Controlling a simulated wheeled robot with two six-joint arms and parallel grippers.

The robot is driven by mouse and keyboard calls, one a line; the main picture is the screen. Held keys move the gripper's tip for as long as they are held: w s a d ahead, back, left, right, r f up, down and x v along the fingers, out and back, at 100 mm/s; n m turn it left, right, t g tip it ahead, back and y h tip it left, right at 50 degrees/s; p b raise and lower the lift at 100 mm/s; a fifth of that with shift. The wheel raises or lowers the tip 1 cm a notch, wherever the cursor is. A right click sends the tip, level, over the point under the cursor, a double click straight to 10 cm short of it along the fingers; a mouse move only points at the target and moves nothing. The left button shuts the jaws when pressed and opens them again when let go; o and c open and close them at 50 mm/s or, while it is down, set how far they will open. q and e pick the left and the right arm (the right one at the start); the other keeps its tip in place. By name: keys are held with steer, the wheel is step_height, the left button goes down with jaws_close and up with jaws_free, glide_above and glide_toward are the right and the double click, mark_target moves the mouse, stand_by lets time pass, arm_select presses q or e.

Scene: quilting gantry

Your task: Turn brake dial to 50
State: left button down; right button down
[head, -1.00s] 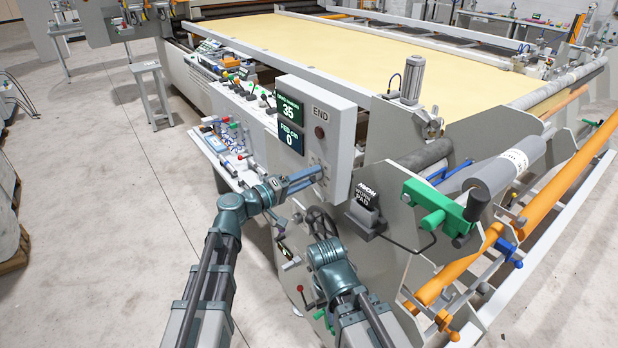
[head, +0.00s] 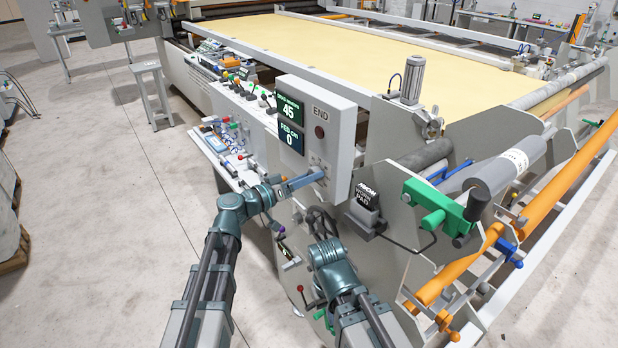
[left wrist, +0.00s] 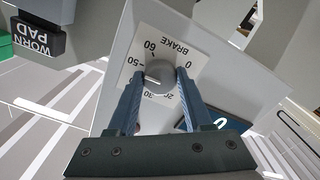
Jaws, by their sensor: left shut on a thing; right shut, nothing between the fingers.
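The brake dial (left wrist: 159,77) is a round grey knob on a white plate marked BRAKE, with numbers around it. Its pale pointer line points left, close to the 50 mark; the stretch between 50 and 30 is partly hidden by a finger. My left gripper (left wrist: 158,80) is shut on the dial, one finger on each side. In the head view, my left gripper (head: 320,174) reaches the lower face of the control box (head: 340,120). The box's upper display (head: 288,108) reads 45. My right gripper (head: 318,222) is shut and empty below the box, partly hard to make out.
The lower display (head: 291,137) reads 0. A red-brown button (head: 319,132) sits beneath the END label. Open floor (head: 110,200) lies to the left.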

arm_select(q)
steer(key=shift+s+f, duration=0.1)
stand_by(0.4)
steer(key=shift+c, duration=1.5)
jaws_free()
steer(key=v, duration=1.4)
